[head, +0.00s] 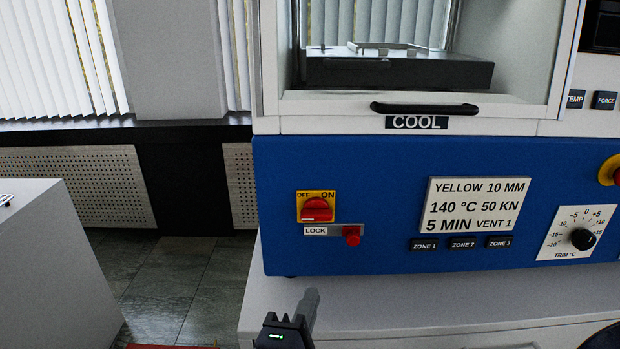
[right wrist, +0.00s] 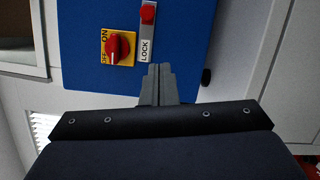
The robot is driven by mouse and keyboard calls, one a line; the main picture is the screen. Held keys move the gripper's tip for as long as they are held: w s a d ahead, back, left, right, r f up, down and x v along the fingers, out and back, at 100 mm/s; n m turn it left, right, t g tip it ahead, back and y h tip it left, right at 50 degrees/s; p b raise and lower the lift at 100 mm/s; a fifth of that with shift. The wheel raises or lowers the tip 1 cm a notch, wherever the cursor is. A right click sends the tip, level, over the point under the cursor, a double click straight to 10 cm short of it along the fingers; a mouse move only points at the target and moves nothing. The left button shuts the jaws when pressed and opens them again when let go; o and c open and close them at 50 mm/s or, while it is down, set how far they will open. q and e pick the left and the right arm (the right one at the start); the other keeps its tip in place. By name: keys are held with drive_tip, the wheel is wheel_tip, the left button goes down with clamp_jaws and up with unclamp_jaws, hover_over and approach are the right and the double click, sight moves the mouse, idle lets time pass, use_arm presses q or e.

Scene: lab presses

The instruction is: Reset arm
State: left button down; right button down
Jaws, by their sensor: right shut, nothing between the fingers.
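My right gripper (head: 307,305) is at the bottom middle of the head view, in front of the white bench and below the blue press panel. It is shut and empty. In the right wrist view its closed fingers (right wrist: 159,72) point toward the blue panel, just below the red rotary switch (right wrist: 117,47) and the red lock knob (right wrist: 148,14). Whether the fingertips touch the panel cannot be told there; in the head view they appear apart from it. My left gripper is not in view.
The blue press panel (head: 380,240) carries the red OFF/ON switch (head: 316,209), the lock knob (head: 352,235), a label plate (head: 477,207) and a trim dial (head: 582,239). Above is a window door with a black handle (head: 425,108). A grey cabinet (head: 50,270) stands left, with open floor (head: 165,280) between.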

drive_tip(key=d+f+m+g+h, duration=0.1)
drive_tip(key=d+f+m+g, duration=0.25)
drive_tip(key=d, duration=0.45)
drive_tip(key=d+f+m+g+h, duration=0.25)
drive_tip(key=d+g, duration=0.25)
drive_tip(key=d, duration=0.3)
drive_tip(key=s+d+f+m+g+y, duration=0.7)
drive_tip(key=s+f+m+y, duration=0.15)
drive_tip(key=s, duration=0.25)
wheel_tip(320, 180, up, 23)
drive_tip(key=a+m+t+y+p, duration=0.1)
drive_tip(key=m+t+y+p, duration=0.2)
drive_tip(key=p, duration=1.8)
drive_tip(key=shift+s+a+m, duration=0.2)
drive_tip(key=shift+a+m, duration=0.05)
drive_tip(key=shift+m, duration=0.6)
